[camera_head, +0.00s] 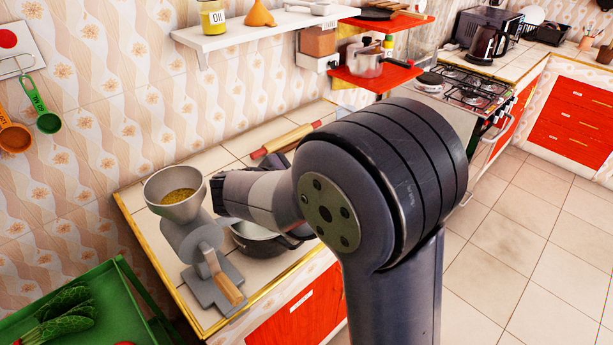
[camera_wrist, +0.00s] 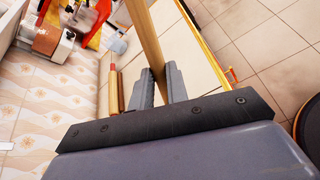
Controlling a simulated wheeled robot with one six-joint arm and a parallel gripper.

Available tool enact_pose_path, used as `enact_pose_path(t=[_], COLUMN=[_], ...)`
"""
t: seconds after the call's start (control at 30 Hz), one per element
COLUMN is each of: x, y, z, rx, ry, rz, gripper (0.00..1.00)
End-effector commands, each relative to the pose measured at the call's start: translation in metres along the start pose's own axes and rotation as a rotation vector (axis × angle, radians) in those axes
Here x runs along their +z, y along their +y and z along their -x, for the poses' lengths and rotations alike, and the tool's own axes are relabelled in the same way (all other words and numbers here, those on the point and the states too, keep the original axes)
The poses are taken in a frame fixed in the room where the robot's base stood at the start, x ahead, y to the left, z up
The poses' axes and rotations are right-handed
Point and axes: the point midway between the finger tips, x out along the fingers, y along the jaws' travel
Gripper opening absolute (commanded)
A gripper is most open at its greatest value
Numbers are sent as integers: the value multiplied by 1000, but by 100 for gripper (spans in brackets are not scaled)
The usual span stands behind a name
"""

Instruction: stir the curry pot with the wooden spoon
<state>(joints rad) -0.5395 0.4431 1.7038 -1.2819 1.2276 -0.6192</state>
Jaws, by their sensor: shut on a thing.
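My gripper (camera_wrist: 160,85) is shut on the wooden spoon (camera_wrist: 146,38) in the wrist view, with the pale handle running up between its two fingers to the top edge. The spoon's far end is out of that view. In the head view my arm hides the spoon. A grey pot (camera_head: 262,245) stands on the tiled counter below my wrist. My arm covers part of the pot, and I cannot tell what is inside it or whether the spoon touches it.
A grey grinder (camera_head: 196,240) with a yellow-filled funnel stands just left of the pot. A rolling pin (camera_head: 286,140) lies behind, near the wall. A green tray (camera_head: 97,300) is at lower left. Open floor lies right.

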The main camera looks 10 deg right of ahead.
Motion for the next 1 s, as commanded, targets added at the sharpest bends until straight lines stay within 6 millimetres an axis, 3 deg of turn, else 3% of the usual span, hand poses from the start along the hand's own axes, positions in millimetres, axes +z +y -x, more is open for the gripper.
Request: enact_pose_path(t=[0.27,1.0], x=[5,66], y=[2,32], z=[2,32], rx=[0,0], ry=[0,0], rz=[-1,-1], gripper=[0,0])
